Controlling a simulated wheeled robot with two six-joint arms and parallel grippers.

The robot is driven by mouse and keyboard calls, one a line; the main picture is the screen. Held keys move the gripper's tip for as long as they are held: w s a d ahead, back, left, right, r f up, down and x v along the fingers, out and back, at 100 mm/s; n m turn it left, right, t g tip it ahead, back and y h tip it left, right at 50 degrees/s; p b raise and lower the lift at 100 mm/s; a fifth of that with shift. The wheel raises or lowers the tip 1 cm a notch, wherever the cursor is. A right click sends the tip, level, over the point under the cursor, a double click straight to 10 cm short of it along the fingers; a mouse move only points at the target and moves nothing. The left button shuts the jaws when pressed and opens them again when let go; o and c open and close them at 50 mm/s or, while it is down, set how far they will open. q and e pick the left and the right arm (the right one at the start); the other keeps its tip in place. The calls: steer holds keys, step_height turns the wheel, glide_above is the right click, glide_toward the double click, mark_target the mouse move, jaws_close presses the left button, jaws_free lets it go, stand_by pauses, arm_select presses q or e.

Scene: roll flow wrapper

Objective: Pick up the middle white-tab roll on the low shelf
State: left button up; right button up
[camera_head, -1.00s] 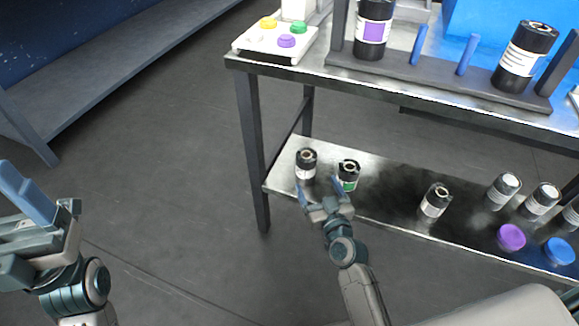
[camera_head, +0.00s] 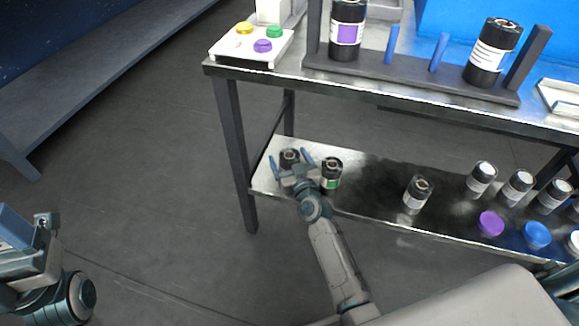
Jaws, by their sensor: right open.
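Black rolls with pale labels stand on the low shelf (camera_head: 375,205). A green-label roll (camera_head: 331,173) stands just right of the gripper. A white-label roll (camera_head: 417,193) stands alone near the middle of the shelf. More white-label rolls (camera_head: 481,179) (camera_head: 516,186) (camera_head: 553,196) stand to the right. My left gripper (camera_head: 28,235) is partly cut off at the left edge, away from the shelf.
A purple disc (camera_head: 491,223) and a blue disc (camera_head: 536,235) lie at the shelf's front right. The upper table (camera_head: 300,81) overhangs the shelf and holds a button box (camera_head: 252,46) and a dark rack (camera_head: 410,75) with rolls. The floor left of the table is clear.

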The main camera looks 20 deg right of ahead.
steer(key=c, duration=1.3)
steer(key=shift+r, duration=0.1)
